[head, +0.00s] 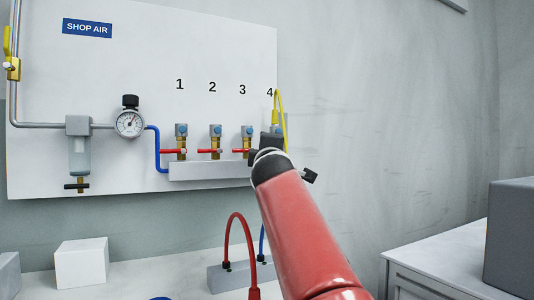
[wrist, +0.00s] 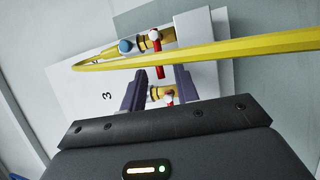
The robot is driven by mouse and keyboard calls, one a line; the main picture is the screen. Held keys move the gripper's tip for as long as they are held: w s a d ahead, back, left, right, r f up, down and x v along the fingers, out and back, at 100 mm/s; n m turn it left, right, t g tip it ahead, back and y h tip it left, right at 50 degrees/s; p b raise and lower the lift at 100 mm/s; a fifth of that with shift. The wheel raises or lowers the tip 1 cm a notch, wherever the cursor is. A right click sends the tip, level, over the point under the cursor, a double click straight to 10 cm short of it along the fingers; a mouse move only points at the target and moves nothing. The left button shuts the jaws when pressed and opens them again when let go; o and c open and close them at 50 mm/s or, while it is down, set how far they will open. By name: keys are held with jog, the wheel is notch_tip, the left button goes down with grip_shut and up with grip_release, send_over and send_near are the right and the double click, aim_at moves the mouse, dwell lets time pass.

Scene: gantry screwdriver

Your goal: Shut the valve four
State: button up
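Valve four (wrist: 142,43) is brass with a blue fitting and sits near the top of the wrist view. Its red handle (wrist: 160,72) points down in that picture, across the valve body. A yellow hose (wrist: 240,48) passes in front of the valve. My gripper (wrist: 160,75) is open, with its dark fingers apart just below the hose and the handle's end between them in the picture; I cannot tell the depth or any contact. In the head view my gripper (head: 270,143) hides most of valve four, under the label 4 (head: 269,92).
Valves one (head: 181,143), two (head: 215,143) and three (head: 248,135) stand left of my gripper on a grey manifold (head: 205,171). Valve three also shows lower in the wrist view (wrist: 158,94). A cabinet (head: 440,262) stands right; the wall between is clear.

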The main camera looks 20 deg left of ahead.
jog(key=shift+f, duration=0.1)
jog(key=b+v, duration=0.3)
jog(key=v, duration=0.4)
jog(key=shift+s, duration=0.35)
jog(key=shift+d, duration=0.15)
